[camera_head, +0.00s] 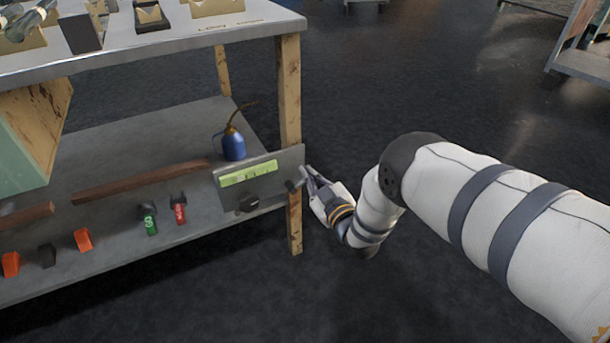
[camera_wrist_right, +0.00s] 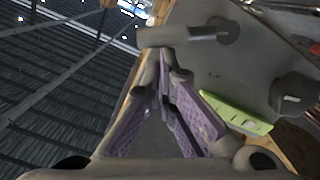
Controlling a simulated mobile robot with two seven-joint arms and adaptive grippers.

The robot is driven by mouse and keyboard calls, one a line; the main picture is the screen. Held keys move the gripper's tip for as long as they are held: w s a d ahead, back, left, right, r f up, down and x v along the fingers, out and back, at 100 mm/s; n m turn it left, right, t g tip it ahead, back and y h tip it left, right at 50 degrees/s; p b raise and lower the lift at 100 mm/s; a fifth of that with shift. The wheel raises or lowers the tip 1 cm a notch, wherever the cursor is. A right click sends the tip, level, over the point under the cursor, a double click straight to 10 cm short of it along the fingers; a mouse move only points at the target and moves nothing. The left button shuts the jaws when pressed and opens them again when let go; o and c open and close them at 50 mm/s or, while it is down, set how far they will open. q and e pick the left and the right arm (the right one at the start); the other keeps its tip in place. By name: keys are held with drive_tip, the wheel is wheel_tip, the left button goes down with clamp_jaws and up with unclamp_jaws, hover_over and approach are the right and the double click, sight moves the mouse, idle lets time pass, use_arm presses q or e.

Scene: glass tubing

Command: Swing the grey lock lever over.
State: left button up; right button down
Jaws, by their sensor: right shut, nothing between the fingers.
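A grey panel (camera_head: 282,160) stands at the right front corner of the lower shelf. The grey lock lever (camera_head: 293,185) sits near the panel's right edge. In the right wrist view the lever (camera_wrist_right: 180,36) is a short bar reaching left from a round hub on the panel. My right gripper (camera_head: 308,174) is just right of the lever, outside the table leg. In the right wrist view its purple-padded fingers (camera_wrist_right: 166,60) are shut and empty. Their tips lie close to the lever's free end; I cannot tell if they touch. My left gripper is not in view.
The panel carries a green label (camera_head: 248,173) and a black knob (camera_head: 247,204). A blue oil can (camera_head: 233,143) stands behind it. Green, red and orange-handled items lie left on the shelf.

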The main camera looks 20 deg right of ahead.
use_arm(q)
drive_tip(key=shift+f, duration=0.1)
use_arm(e)
drive_tip(key=shift+d+f, duration=0.3)
drive_tip(key=shift+d, duration=0.15)
drive_tip(key=shift+r, duration=0.1)
idle(0.3)
use_arm(q)
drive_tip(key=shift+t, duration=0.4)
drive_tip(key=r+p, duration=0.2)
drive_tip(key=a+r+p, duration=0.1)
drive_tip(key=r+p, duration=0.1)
drive_tip(key=p, duration=0.1)
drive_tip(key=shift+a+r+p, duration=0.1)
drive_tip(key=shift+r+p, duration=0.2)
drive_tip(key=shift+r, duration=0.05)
use_arm(e)
drive_tip(key=s+a+r, duration=0.1)
drive_tip(key=s+r, duration=0.3)
drive_tip(key=s, duration=0.6)
drive_tip(key=shift+s, duration=0.4)
drive_tip(key=shift+f, duration=0.1)
